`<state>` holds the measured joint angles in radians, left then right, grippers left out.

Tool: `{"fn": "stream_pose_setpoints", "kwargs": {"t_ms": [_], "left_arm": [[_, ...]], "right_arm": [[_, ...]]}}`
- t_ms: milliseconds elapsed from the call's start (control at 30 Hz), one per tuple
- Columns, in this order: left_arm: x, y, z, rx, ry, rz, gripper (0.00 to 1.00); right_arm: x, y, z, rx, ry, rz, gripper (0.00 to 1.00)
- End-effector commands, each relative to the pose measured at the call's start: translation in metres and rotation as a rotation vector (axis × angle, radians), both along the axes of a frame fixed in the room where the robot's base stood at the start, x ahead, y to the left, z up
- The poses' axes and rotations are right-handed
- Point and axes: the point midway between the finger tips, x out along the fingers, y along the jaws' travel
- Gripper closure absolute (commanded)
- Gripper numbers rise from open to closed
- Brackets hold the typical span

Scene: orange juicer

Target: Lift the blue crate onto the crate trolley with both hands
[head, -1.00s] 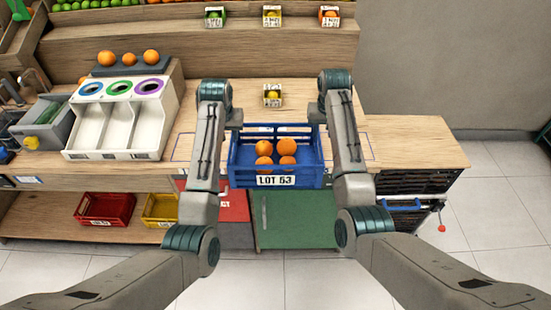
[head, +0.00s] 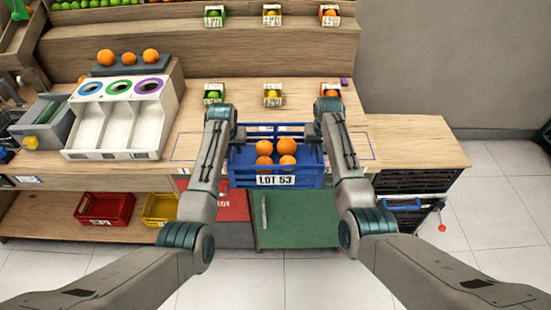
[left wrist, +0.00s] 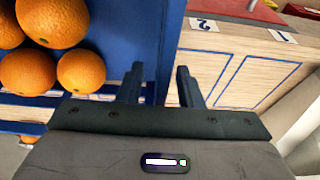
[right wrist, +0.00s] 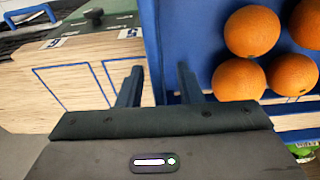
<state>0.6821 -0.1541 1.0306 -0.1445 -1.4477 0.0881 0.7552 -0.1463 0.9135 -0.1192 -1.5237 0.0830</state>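The blue crate (head: 240,180), labelled LOT 53, sits upright on the wooden counter with several oranges (head: 275,153) in it. My left gripper (head: 240,132) is at its left side wall and my right gripper (head: 314,131) at its right side wall. In the left wrist view, the open fingers (left wrist: 160,86) stand either side of the crate's wall (left wrist: 170,35), with gaps. In the right wrist view, the open fingers (right wrist: 158,86) likewise straddle the opposite wall (right wrist: 151,35). I cannot clearly pick out the crate trolley.
A white three-slot sorter (head: 117,125) stands left on the counter. Small fruit boxes (head: 272,95) stand behind the crate. Red (head: 105,209) and yellow (head: 160,208) crates lie on the lower shelf. A green surface (head: 300,225) is below the crate. Floor is clear at right (head: 500,200).

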Motion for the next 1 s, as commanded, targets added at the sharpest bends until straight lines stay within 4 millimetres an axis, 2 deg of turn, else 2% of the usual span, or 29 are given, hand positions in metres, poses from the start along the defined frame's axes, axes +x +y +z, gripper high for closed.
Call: {"fn": "stream_pose_setpoints", "kwargs": {"t_ms": [33,167,667,1000], "left_arm": [[0.000,0.000,0.000,0.000,0.000,0.000,0.75],[0.000,0.000,0.000,0.000,0.000,0.000,1.00],[0.001,0.000,0.005,0.000,-0.002,0.000,1.00],[0.001,0.000,0.030,0.000,-0.003,0.000,1.00]], "right_arm": [[0.000,0.000,0.000,0.000,0.000,0.000,0.75],[0.000,0.000,0.000,0.000,0.000,0.000,1.00],[0.001,0.000,0.005,0.000,-0.002,0.000,1.00],[0.001,0.000,0.030,0.000,-0.002,0.000,1.00]]}}
